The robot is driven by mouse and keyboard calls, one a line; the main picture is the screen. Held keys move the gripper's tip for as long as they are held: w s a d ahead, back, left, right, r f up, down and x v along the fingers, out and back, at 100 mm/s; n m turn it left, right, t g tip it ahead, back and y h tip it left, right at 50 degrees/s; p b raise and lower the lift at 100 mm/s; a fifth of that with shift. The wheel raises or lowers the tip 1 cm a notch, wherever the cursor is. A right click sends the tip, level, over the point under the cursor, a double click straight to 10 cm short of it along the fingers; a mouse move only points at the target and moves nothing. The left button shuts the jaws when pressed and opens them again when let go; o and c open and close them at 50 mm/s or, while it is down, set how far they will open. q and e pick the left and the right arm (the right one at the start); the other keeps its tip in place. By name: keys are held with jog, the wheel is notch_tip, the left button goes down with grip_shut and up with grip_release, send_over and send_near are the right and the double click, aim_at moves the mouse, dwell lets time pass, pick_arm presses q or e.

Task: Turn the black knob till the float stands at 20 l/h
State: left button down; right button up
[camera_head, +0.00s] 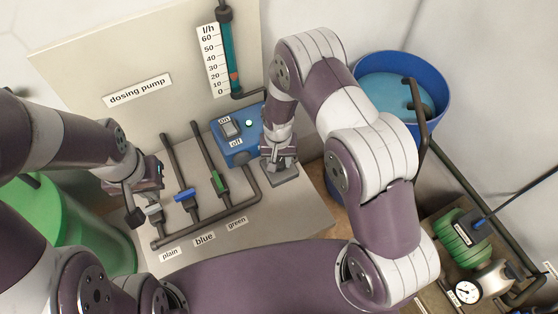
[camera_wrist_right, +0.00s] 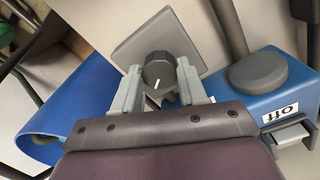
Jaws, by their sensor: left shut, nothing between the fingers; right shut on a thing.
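The black knob (camera_wrist_right: 158,72) sits on a grey square plate (camera_wrist_right: 130,48) and has a white pointer line. My right gripper (camera_wrist_right: 160,88) is shut on it, one finger on each side. In the head view my right gripper (camera_head: 279,166) hides the knob, above the grey plate (camera_head: 286,176). The flow tube (camera_head: 229,50) stands beside a white l/h scale (camera_head: 212,60). The small orange-red float (camera_head: 234,76) is low in the tube, between the 10 and 20 marks as far as I can tell. My left gripper (camera_head: 151,198) is shut and empty by the plain valve.
A blue-handled valve (camera_head: 185,194) and a green-handled valve (camera_head: 218,182) stand between my grippers. A blue bucket (camera_head: 440,85) is behind my right arm.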

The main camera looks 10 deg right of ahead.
jog(key=shift+w+n+b, duration=0.1)
jog(key=shift+n+b, duration=0.3)
jog(key=shift+n, duration=0.9)
jog(key=shift+r+n, duration=0.1)
jog(key=shift+n, duration=0.2)
jog(key=o, duration=1.1)
jog(key=shift+c, duration=0.2)
notch_tip(320, 180, up, 13)
jog(key=b, duration=0.3)
jog(key=shift+b, duration=0.3)
jog(key=shift+a, duration=0.1)
